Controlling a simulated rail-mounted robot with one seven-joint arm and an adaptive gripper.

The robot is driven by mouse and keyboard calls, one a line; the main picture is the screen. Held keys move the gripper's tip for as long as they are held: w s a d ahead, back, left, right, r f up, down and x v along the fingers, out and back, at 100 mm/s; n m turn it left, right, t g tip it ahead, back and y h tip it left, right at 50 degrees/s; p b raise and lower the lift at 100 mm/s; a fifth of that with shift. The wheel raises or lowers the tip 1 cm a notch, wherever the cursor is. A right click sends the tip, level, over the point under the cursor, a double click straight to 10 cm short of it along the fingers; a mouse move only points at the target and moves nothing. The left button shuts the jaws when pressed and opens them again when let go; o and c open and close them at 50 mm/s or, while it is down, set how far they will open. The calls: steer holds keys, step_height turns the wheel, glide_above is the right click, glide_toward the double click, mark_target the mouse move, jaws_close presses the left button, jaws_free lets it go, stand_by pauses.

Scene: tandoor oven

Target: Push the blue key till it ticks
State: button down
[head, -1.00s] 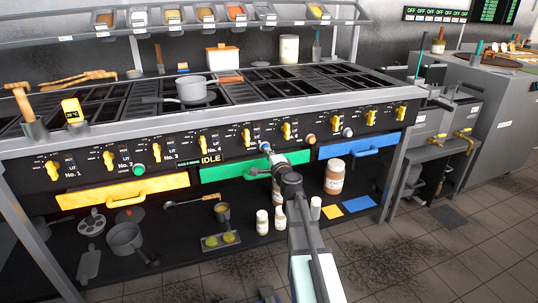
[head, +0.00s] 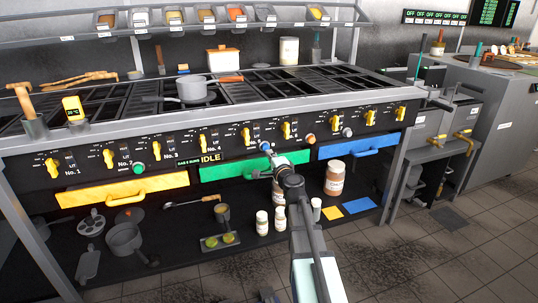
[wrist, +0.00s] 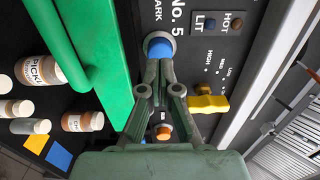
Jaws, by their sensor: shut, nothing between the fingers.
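The blue key (wrist: 158,47) is a round button in a pale collar below the "No. 5" label in the wrist view. In the head view the blue key (head: 265,146) shows on the front panel, just above the green drawer. My gripper (wrist: 158,68) is shut and empty, its fingertips together at the lower edge of the blue key. I cannot tell whether they press it or only meet it in the picture. In the head view my gripper (head: 272,155) is in front of the panel, close to the key, and hides part of the green drawer (head: 228,171).
An orange button (wrist: 163,132) and a yellow knob (wrist: 208,103) are close by. Yellow (head: 135,190) and blue (head: 355,146) drawers flank the green one. A display reads IDLE (head: 211,157). Jars (head: 334,178) stand on the shelf below.

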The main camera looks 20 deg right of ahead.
steer(key=s, duration=0.9)
steer(key=shift+s+a, duration=0.3)
steer(key=shift+a, duration=0.15)
